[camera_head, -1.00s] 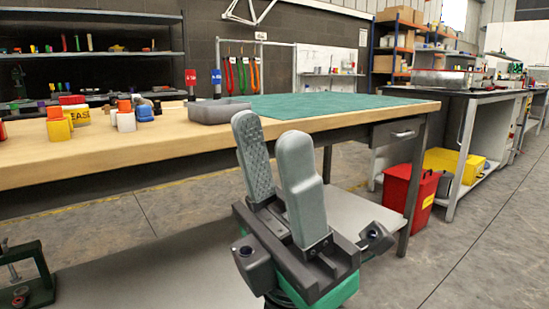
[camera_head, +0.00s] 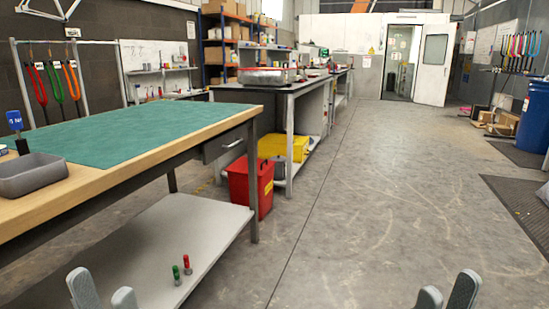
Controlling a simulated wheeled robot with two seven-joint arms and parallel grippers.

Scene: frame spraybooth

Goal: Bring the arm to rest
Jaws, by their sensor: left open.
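My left gripper (camera_head: 104,294) shows at the bottom left edge, with only its two grey fingertips in view. The fingers stand apart with nothing between them. My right gripper (camera_head: 446,294) shows at the bottom right edge, also by its two fingertips alone. A gap shows between them and I see nothing held. Both arms are otherwise below the picture. The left gripper is in front of the lower shelf of the workbench, and the right one is over open floor.
The wooden workbench (camera_head: 105,180) with a green mat (camera_head: 130,135) and grey tray (camera_head: 30,174) stands at left. Two small bottles, red (camera_head: 187,265) and green (camera_head: 176,275), stand on its lower shelf (camera_head: 150,240). A red bin (camera_head: 250,190) stands beyond.

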